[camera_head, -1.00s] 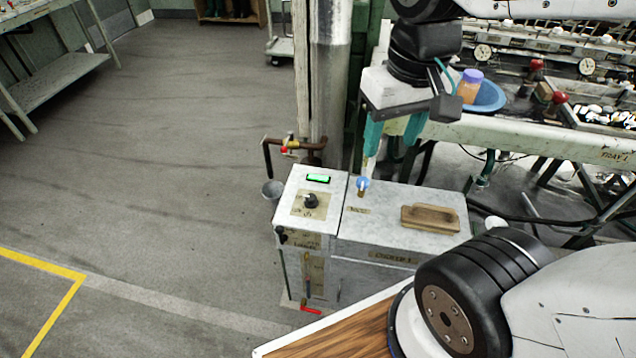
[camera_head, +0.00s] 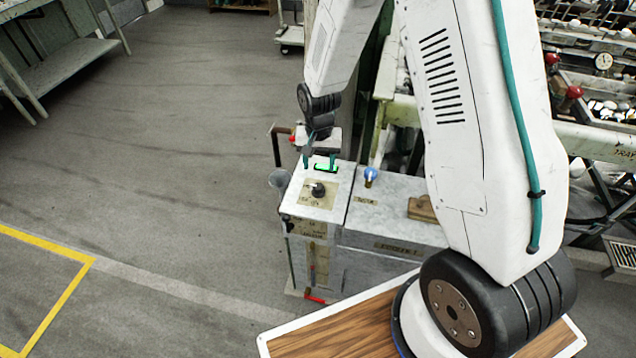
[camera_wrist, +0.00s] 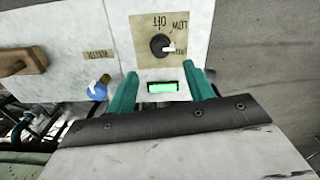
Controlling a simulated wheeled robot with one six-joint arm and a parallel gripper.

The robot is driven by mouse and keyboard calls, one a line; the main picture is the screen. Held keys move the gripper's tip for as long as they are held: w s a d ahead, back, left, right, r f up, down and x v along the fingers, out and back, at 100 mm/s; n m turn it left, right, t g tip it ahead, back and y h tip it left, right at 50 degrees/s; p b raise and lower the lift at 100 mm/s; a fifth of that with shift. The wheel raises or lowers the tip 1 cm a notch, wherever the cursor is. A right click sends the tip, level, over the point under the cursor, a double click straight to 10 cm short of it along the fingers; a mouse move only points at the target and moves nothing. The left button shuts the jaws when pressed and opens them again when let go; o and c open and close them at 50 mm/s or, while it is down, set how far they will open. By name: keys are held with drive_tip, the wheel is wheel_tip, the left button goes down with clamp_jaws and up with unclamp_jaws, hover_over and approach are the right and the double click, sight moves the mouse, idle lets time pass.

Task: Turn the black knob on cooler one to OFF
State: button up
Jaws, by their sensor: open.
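The cooler (camera_head: 387,222) is a pale metal box with a control panel on its left part. The black knob (camera_head: 318,190) sits on a tan label plate on the panel's top, below a green-lit display (camera_head: 326,167). In the wrist view the knob (camera_wrist: 160,44) has a white pointer aimed to the right, away from the OFF mark (camera_wrist: 160,20) at the plate's edge. My gripper (camera_head: 319,161) is open and empty over the display end of the panel, apart from the knob. Its teal fingers (camera_wrist: 160,88) flank the display in the wrist view.
A blue-topped valve (camera_head: 370,175) and a wooden handle (camera_head: 422,208) are on the cooler lid right of the panel. A pipe with a red-handled valve (camera_head: 293,138) stands behind. The floor at left (camera_head: 150,170) is clear.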

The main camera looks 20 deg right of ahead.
sight(318, 186)
wheel_tip(318, 186, down, 9)
drive_tip(key=shift+f, duration=0.1)
drive_tip(key=c, duration=1)
